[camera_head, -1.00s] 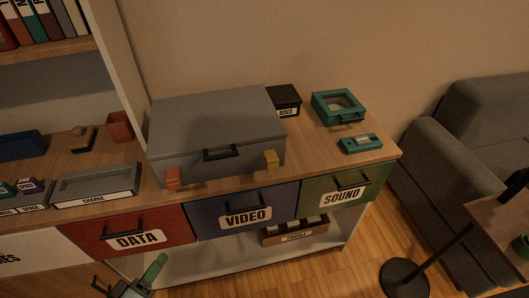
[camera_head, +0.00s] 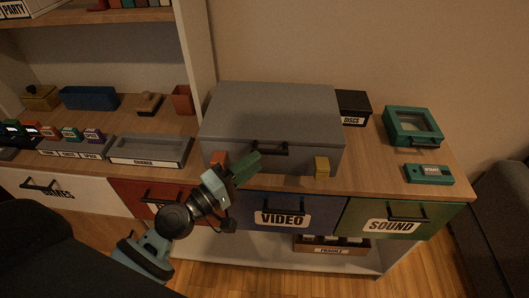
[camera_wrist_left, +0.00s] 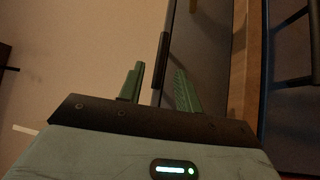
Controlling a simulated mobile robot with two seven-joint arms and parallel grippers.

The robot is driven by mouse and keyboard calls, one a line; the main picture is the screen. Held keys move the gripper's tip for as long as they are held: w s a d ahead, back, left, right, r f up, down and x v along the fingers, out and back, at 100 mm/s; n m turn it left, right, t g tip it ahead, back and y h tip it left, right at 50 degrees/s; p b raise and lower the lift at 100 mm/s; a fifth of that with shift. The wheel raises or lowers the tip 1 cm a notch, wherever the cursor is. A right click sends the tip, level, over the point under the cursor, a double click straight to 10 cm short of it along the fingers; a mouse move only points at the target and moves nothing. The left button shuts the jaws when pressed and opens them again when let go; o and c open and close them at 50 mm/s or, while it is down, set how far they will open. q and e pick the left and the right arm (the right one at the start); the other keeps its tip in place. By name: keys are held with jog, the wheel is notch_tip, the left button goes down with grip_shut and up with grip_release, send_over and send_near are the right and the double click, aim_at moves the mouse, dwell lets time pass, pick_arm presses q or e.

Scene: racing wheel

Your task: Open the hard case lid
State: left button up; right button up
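The grey hard case (camera_head: 275,108) lies on the wooden cabinet top with its lid closed. Its black handle (camera_head: 268,149) is on the front face. An orange latch (camera_head: 218,159) is at the front left and a yellow latch (camera_head: 322,167) at the front right. My left gripper (camera_head: 248,168) is in front of the case, between the orange latch and the handle, and partly overlaps the case front. In the left wrist view its green fingers (camera_wrist_left: 158,85) stand apart, with the case's grey front (camera_wrist_left: 198,50) beyond them. Contact cannot be told. My right gripper is not in view.
Below the case are the red, blue VIDEO (camera_head: 290,212) and green SOUND (camera_head: 400,218) drawers with protruding black handles. A grey tray (camera_head: 150,150) is left of the case. A black box (camera_head: 353,105), teal case (camera_head: 412,125) and teal device (camera_head: 429,174) are on the right.

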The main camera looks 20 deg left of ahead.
pick_arm(q)
jog(key=p+x, duration=0.1)
jog(key=x, duration=0.3)
jog(key=shift+d, duration=0.15)
grip_shut()
jog(key=shift+w, duration=0.1)
